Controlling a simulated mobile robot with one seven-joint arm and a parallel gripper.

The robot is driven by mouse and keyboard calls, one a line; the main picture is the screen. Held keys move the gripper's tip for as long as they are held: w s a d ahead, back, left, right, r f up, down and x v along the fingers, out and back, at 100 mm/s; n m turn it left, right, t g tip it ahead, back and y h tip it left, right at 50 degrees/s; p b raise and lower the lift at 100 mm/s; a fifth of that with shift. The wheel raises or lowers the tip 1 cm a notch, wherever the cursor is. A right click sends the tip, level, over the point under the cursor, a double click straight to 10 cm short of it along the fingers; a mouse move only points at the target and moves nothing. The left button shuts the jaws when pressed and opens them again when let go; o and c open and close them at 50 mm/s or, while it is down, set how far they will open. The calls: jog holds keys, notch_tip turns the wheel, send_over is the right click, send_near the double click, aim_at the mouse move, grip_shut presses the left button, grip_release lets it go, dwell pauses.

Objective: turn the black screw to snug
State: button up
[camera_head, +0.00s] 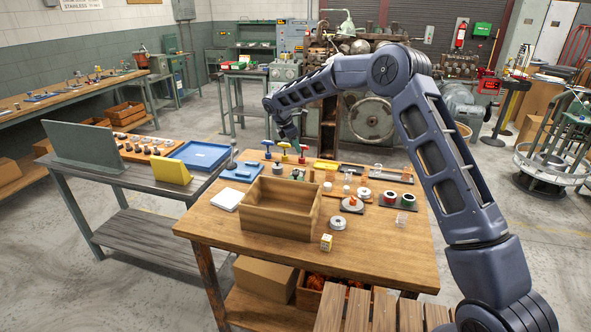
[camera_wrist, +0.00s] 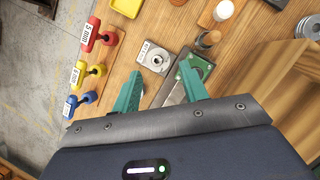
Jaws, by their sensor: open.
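My gripper (camera_wrist: 161,70) is open and empty in the wrist view, its two teal fingers spread above the wooden table. A dark plate with a green part (camera_wrist: 203,66) lies beside and partly behind the right finger. A silver round fitting with a paper tag (camera_wrist: 155,58) lies just beyond the fingertips. I cannot make out for certain which item is the black screw; it may be small or hidden by the fingers. In the head view my gripper (camera_head: 289,132) hangs over the table's far edge, its fingers too small to read.
Red (camera_wrist: 97,35), yellow (camera_wrist: 85,73) and blue (camera_wrist: 77,103) T-handles with tags stand left of the fingers. A dark-topped wooden peg (camera_wrist: 208,39) is at the right. A wooden box (camera_head: 268,212) fills the table's near middle. A side bench (camera_head: 110,178) stands left.

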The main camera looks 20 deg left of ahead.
jog(key=shift+n, duration=0.5)
jog(key=f, duration=0.4)
jog(key=w+f, duration=0.1)
jog(key=f, duration=0.3)
jog(key=w+f, duration=0.1)
jog(key=f, duration=0.4)
jog(key=shift+w+a, duration=0.1)
jog(key=shift+w, duration=0.15)
jog(key=c, duration=0.9)
jog(key=shift+c, duration=0.2)
